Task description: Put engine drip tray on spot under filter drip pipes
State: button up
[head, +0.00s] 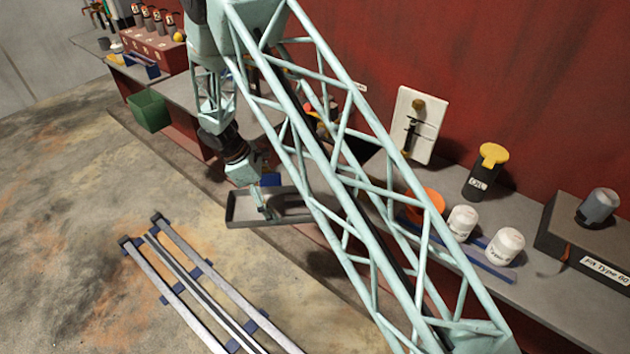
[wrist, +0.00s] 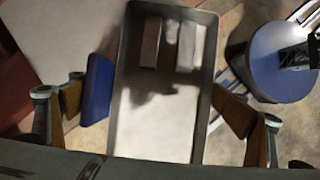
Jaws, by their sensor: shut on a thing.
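The engine drip tray is a shallow grey rectangular tray (head: 236,222) with a raised rim, in the middle of the head view. It hangs in the air in front of the workbench, and my arm's lattice hides its right end. My gripper (head: 262,203) is shut on it. In the wrist view the tray (wrist: 160,148) lies between the two fingers of my gripper (wrist: 150,112). A blue block (wrist: 97,88) is beside its left wall. Two pale block-like shapes (wrist: 150,42) show at its far end. I cannot make out the filter drip pipes or the spot under them.
A long grey bench (head: 555,312) runs along the red wall. It bears white filters (head: 505,246), an oil can (head: 484,172), an orange container (head: 426,204) and a dark box (head: 585,240). A green bin (head: 149,111) hangs at the bench front. The floor at left is clear beside my rails.

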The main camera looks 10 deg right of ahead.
jog(key=w+d+b, duration=0.1)
jog(key=w+d, duration=0.2)
jog(key=d, duration=0.1)
jog(key=w+d, duration=0.4)
jog(key=d, duration=0.1)
jog(key=w+d+b, duration=0.1)
jog(key=w+d, duration=0.2)
jog(key=d, duration=0.2)
jog(key=shift+w+d+b, duration=0.2)
jog(key=shift+w+b, duration=0.15)
jog(key=shift+w, duration=0.05)
jog(key=shift+f+b, duration=0.6)
jog(key=shift+f, duration=1.15)
jog(key=shift+f, duration=0.15)
jog(key=o, duration=0.8)
jog(key=shift+o, duration=0.2)
jog(key=p+v, duration=0.3)
jog(key=v, duration=0.9)
